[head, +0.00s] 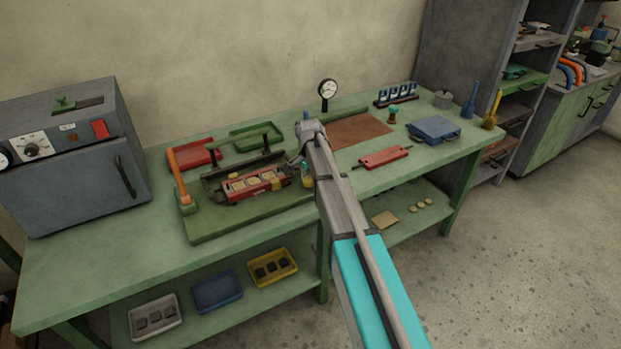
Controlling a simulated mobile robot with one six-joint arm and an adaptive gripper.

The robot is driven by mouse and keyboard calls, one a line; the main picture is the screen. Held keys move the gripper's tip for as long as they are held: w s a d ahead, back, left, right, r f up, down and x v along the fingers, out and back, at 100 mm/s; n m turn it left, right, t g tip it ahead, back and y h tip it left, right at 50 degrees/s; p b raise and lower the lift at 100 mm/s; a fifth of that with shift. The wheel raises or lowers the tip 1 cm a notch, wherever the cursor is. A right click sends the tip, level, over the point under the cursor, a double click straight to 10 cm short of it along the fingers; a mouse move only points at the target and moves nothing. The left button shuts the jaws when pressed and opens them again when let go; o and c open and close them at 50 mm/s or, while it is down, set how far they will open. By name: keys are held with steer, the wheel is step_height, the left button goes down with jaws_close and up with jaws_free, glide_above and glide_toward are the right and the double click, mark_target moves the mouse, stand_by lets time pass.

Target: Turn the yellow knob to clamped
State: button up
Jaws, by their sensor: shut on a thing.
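A small yellow knob (307,182) shows at the right end of the green bench fixture (240,222), beside my arm and partly hidden by it. My gripper (303,166) points down at the knob and is shut on it; the fingers are small and mostly hidden by my wrist. The knob's markings and its turned position are too small to read. Left of it, a red block (236,192) with pale square pads lies in the fixture's dark cradle, with another yellow part (279,182) at its right end.
An orange lever (179,178) stands at the fixture's left. Red and green trays (256,134) lie behind it. A gauge (328,89) rises at the back. A grey oven (75,165) fills the bench's left end.

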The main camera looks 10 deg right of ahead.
steer(key=o, duration=1.1)
steer(key=shift+o, duration=0.2)
